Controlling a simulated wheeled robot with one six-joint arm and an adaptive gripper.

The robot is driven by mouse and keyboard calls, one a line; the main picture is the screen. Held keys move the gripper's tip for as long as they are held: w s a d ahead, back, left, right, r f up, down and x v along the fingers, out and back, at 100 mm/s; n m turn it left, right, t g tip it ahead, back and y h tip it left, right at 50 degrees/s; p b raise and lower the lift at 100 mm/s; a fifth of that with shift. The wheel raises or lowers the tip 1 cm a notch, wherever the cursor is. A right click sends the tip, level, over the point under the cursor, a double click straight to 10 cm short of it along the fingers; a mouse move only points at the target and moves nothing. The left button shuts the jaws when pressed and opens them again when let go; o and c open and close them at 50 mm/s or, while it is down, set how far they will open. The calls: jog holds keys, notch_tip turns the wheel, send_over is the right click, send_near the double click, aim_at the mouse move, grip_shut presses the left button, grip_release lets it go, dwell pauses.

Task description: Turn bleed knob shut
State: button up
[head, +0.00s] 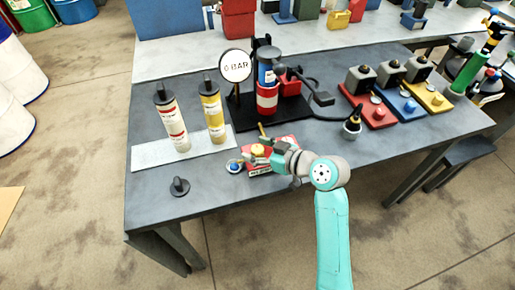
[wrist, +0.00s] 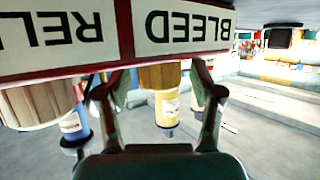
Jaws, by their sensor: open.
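A red block (head: 282,143) stands near the front of the grey table, in front of the pump stand. In the wrist view the picture is upside down, and the block shows a white BLEED label (wrist: 185,25). A ribbed tan bleed knob (wrist: 159,76) sits by that label. My gripper (wrist: 152,82) is open, with one finger on each side of this knob; I cannot tell whether they touch it. A second tan knob (wrist: 38,104) lies by the partly cut-off label beginning "REL", outside the left finger. In the head view my gripper (head: 270,158) is at the block and partly hides it.
Two cartridges, one white and red (head: 171,120) and one yellow (head: 213,113), stand on a pale mat (head: 145,155) at left. A black knob-like part (head: 179,187) lies at front left. The 0 BAR gauge (head: 235,66) rises behind. Red, blue and yellow bases (head: 375,115) stand at right.

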jog(key=v, duration=1.2)
jog(key=shift+s, duration=0.1)
